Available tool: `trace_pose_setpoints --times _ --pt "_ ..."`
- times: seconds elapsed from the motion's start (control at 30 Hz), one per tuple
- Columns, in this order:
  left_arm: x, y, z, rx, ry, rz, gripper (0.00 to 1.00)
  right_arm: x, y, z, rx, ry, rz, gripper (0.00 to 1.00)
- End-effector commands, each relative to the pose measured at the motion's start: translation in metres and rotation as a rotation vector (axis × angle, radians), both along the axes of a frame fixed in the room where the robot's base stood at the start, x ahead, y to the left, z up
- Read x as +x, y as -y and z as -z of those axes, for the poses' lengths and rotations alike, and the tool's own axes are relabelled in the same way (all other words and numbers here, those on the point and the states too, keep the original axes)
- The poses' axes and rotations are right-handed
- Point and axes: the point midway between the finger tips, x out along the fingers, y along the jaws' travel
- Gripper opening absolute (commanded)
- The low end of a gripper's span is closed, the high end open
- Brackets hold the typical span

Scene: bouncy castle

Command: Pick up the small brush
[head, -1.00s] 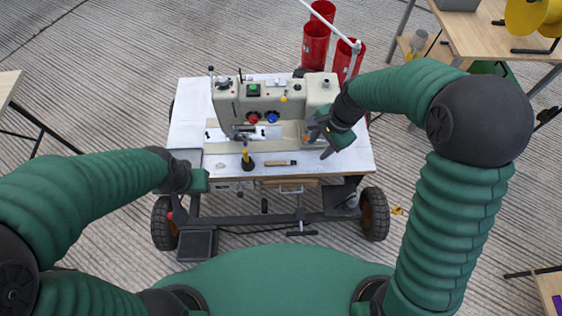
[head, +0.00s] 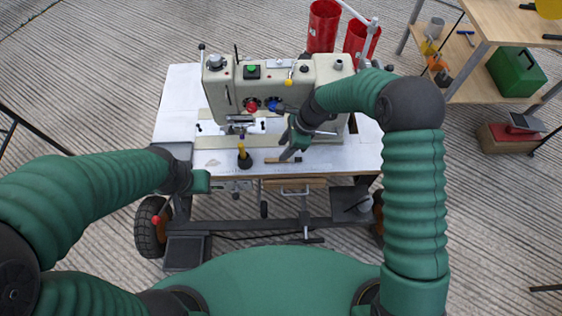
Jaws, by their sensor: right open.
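The small brush (head: 272,160), with a wooden handle and a dark end, lies flat near the front edge of the white sewing table (head: 213,168). My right gripper (head: 290,155) is open, with its fingers pointing down at the brush and partly covering its right part. I cannot tell whether the fingers touch it. My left gripper (head: 201,181) is at the table's front left edge, away from the brush; its jaws are too small and hidden to read.
A beige sewing machine (head: 232,88) stands just behind the brush. A black-based yellow item (head: 244,156) stands left of the brush. Red bins (head: 323,28) are behind the machine. A wooden workbench (head: 505,40) with a green box (head: 517,72) is at the right.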

Motion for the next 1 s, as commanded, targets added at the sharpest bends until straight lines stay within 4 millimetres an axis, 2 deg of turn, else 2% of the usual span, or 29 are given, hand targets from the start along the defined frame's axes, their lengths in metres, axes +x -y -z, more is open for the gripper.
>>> trace_pose_setpoints --times 0.17,0.23,0.47,0.57,0.8,1.0 --pt "0.0 0.0 0.029 0.0 0.0 0.0 0.36 -0.008 -0.009 0.036 -0.001 -0.002 -0.003 0.42" --pt "0.0 0.0 0.033 0.0 0.0 0.0 0.36 -0.008 -0.014 0.045 0.0 -0.003 -0.003 0.42" --pt "0.0 0.0 0.031 0.0 0.0 0.0 0.36 -0.007 -0.017 0.046 -0.001 -0.001 -0.001 0.42" --pt "0.0 0.0 0.031 0.0 0.0 0.0 0.36 -0.007 -0.017 0.046 -0.001 -0.001 -0.001 0.31" --pt "0.0 0.0 0.031 0.0 0.0 0.0 0.36 -0.007 -0.016 0.046 -0.001 -0.001 -0.002 0.0" --pt "0.0 0.0 0.031 0.0 0.0 0.0 0.36 -0.007 -0.016 0.045 -0.001 -0.001 -0.002 0.0"
